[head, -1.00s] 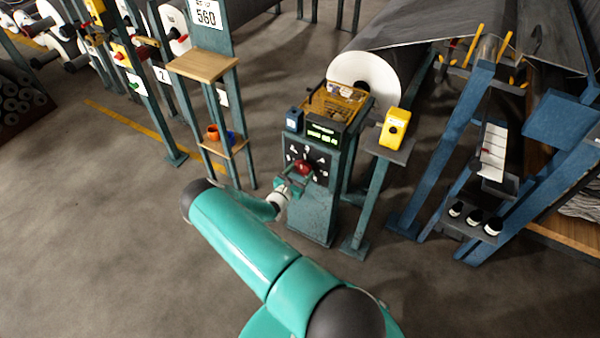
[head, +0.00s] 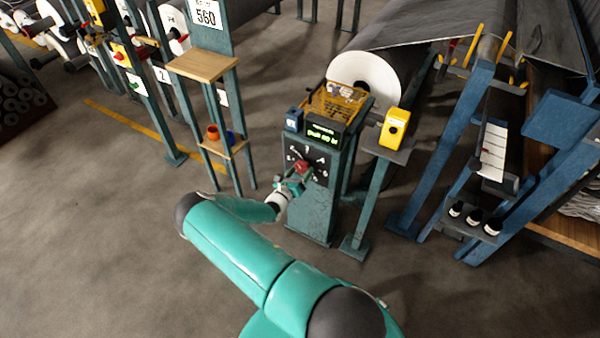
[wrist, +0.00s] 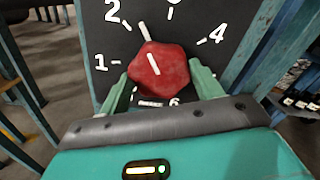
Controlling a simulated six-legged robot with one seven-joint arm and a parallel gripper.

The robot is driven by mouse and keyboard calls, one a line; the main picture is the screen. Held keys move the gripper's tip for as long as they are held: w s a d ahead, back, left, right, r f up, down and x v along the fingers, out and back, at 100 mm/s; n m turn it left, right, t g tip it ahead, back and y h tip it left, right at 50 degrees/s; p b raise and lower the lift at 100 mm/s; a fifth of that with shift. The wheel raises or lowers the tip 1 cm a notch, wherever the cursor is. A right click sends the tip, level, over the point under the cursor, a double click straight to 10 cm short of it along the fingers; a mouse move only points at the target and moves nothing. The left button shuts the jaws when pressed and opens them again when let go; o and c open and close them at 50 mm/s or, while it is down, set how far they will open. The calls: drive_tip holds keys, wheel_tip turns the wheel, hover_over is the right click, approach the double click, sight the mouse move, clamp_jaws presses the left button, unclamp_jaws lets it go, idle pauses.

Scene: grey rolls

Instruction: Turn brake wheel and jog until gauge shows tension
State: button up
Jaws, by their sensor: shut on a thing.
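The brake wheel is a red faceted knob (wrist: 158,70) on a dark dial plate (wrist: 110,40) with white numbers; 1, 2, 4 and 6 are readable in the wrist view. A white pointer line on it leans up and left, between 2 and the top mark. My gripper (wrist: 160,85) has a green finger on each side of the knob and is shut on it. In the head view the knob (head: 301,167) sits on the front of the teal console, with my gripper (head: 293,183) at it. A display with green characters (head: 323,134) is above the dial; its text is too small to read.
A yellow box with a button (head: 394,127) stands on a post right of the console. A wooden-topped stand (head: 203,66) is to the left. Open floor lies left.

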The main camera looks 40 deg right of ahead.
drive_tip(key=o, duration=1)
drive_tip(key=shift+a, duration=0.1)
drive_tip(key=v, duration=1.3)
drive_tip(key=shift+s+a, duration=0.1)
drive_tip(key=shift+a, duration=0.25)
drive_tip(key=shift+r, duration=0.1)
